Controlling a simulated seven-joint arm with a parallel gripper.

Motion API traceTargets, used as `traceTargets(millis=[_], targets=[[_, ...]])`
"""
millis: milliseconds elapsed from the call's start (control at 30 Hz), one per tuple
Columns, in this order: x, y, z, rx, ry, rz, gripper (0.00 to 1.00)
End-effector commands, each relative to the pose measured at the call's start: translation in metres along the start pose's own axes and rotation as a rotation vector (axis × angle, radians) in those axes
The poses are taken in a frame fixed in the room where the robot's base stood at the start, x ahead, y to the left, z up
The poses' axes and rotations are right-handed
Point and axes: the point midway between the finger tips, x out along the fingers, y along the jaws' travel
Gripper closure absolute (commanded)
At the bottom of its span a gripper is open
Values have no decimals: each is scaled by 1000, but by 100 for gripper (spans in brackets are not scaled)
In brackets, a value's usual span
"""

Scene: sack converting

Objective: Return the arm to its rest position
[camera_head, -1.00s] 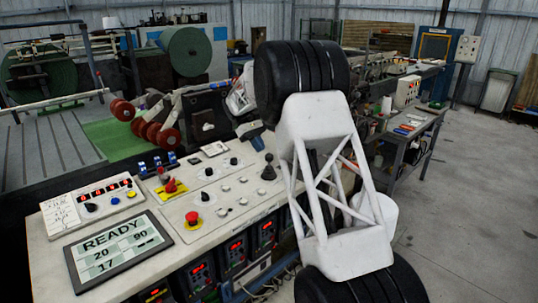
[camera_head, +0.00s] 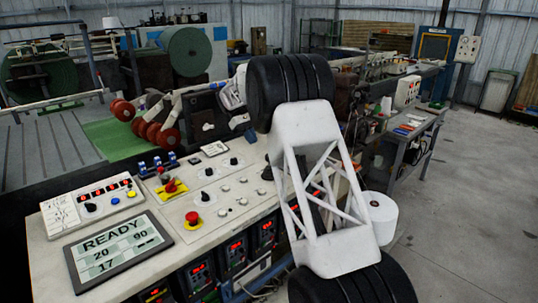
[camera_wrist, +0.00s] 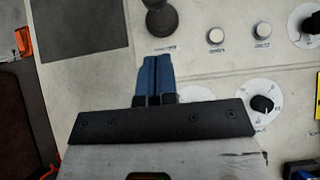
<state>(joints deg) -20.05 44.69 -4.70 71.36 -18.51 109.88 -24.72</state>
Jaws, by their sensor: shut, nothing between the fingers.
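My gripper (camera_wrist: 157,66) shows in the wrist view with its blue fingers together and nothing between them. It hangs above the cream control panel (camera_wrist: 95,90), just below the black joystick (camera_wrist: 160,18) in that picture. In the head view the gripper (camera_head: 240,121) is partly seen left of my white lattice arm link, over the panel's far edge. My arm hides part of the scene on the right of the panel.
The panel carries a red mushroom button (camera_head: 193,218), a yellow-based red switch (camera_head: 171,186), several knobs and a READY display (camera_head: 118,250). A white roll (camera_head: 380,216) stands right of my arm. Red rollers (camera_head: 160,132) lie beyond the panel. The grey floor (camera_head: 470,210) is clear at right.

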Motion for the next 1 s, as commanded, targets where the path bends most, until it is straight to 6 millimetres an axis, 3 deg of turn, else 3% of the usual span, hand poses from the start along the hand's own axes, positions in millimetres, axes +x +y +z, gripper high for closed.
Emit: traceTargets(millis=[267,467,667,1000], targets=[[0,0,1,0,1,0,100],[0,1,12,8,15,-1,100],[4,3,42,30,50,-6,100],[18,2,115,90,142,-19,100]])
